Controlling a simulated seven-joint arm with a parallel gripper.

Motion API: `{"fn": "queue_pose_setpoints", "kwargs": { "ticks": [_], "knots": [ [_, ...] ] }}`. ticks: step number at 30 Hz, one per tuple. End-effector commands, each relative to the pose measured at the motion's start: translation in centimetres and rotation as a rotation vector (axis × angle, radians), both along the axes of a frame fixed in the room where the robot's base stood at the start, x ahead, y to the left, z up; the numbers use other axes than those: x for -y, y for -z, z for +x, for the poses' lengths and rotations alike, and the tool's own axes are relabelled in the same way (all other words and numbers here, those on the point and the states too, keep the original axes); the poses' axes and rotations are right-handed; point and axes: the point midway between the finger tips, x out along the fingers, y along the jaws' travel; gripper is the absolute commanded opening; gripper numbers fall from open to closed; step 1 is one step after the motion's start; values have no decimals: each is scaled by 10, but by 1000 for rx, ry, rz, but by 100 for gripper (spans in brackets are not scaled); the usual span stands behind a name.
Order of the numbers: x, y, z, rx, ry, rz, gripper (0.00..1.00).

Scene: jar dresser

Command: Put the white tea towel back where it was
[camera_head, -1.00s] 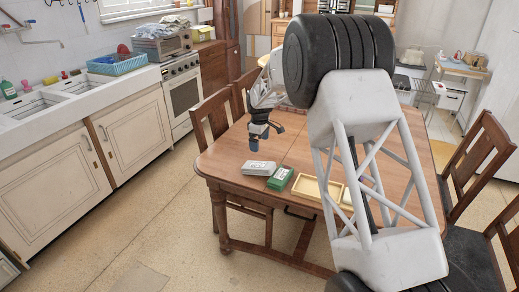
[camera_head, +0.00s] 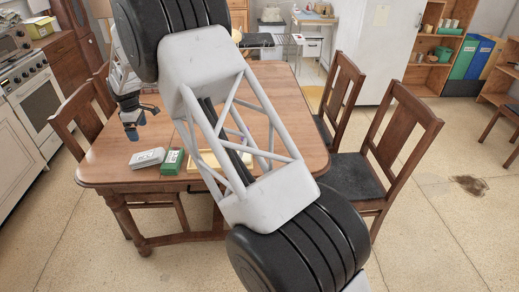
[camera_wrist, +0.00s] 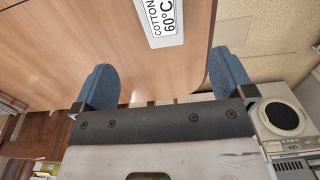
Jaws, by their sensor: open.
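A flat white block (camera_head: 147,158), perhaps the folded white tea towel, lies on the wooden table near its front left edge. In the wrist view a white piece (camera_wrist: 165,38) with a printed label reading "COTTON 60°C" lies at the top, partly cut off by the frame. My gripper (camera_head: 132,133) hangs over the left part of the table, just behind and left of the white block in the head view. In the wrist view my gripper (camera_wrist: 163,80) has its two blue fingers wide apart, with nothing between them.
A green box (camera_head: 172,162) lies right beside the white block. A shallow yellow tray (camera_head: 205,160) is farther right, partly hidden by my arm. Wooden chairs (camera_head: 375,165) stand around the table (camera_head: 100,170). The table's front left corner is bare.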

Motion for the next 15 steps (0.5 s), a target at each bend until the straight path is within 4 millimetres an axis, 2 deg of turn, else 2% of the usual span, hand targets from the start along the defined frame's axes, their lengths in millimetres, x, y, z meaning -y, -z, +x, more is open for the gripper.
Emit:
{"fn": "queue_pose_setpoints", "kwargs": {
  "ticks": [8,11,15],
  "knots": [
    [9,-8,-1,3,16,2,99],
    [22,-20,-2,7,41,4,99],
    [51,-42,-6,14,95,9,99]
  ]
}}
